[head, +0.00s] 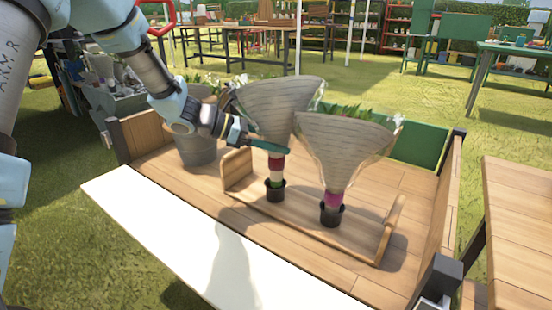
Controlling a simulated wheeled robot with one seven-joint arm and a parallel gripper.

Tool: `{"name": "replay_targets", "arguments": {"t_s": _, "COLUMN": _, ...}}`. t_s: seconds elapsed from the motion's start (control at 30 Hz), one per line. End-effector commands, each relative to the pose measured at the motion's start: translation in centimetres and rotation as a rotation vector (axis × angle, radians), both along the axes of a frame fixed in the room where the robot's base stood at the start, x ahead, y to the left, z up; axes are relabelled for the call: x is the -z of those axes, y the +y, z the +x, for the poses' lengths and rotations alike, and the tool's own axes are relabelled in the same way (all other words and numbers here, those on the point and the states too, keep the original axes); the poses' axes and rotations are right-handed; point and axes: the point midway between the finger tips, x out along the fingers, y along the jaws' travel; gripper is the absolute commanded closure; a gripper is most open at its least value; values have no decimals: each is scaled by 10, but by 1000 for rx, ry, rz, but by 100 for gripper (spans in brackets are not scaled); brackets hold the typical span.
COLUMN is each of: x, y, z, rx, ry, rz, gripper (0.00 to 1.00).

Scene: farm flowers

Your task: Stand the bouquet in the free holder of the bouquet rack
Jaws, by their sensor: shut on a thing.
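The bouquet (281,108) is a grey paper cone with white flowers and a narrow stem wrapped in dark red and white. My gripper (270,147) is shut on it at the neck, just below the cone. The bouquet is upright or nearly so, with its green stem end at the mouth of the left black holder (275,194) of the bouquet rack (300,222). I cannot tell how deep the stem sits. A second bouquet (343,147), with a magenta wrap, stands in the right black holder (332,216).
The rack has raised wooden ends and stands on a wooden deck (190,180) with low side walls. A grey bucket (197,148) stands behind my arm at left. A white board (200,245) runs along the front. A wooden table (518,215) is at right.

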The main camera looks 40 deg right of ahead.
Motion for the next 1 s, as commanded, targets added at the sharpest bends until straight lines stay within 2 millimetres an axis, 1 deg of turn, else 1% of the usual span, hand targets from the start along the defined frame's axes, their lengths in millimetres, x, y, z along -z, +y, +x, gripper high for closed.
{"name": "replay_targets", "arguments": {"t_s": 0.2, "x": 30, "y": 0, "z": 0, "rx": 0, "ry": 3, "rz": 2, "gripper": 100}}
{"name": "replay_targets", "arguments": {"t_s": 0.23, "x": 32, "y": 0, "z": 0, "rx": 1, "ry": 2, "rz": 0, "gripper": 100}}
{"name": "replay_targets", "arguments": {"t_s": 0.6, "x": 36, "y": 0, "z": 0, "rx": 0, "ry": 1, "rz": -1, "gripper": 100}}
{"name": "replay_targets", "arguments": {"t_s": 0.63, "x": 37, "y": 0, "z": 0, "rx": 0, "ry": 1, "rz": 0, "gripper": 20}}
{"name": "replay_targets", "arguments": {"t_s": 0.8, "x": 37, "y": 0, "z": 0, "rx": 0, "ry": 1, "rz": 0, "gripper": 1}}
{"name": "replay_targets", "arguments": {"t_s": 1.0, "x": 37, "y": 0, "z": 0, "rx": 0, "ry": 1, "rz": 0, "gripper": 0}}
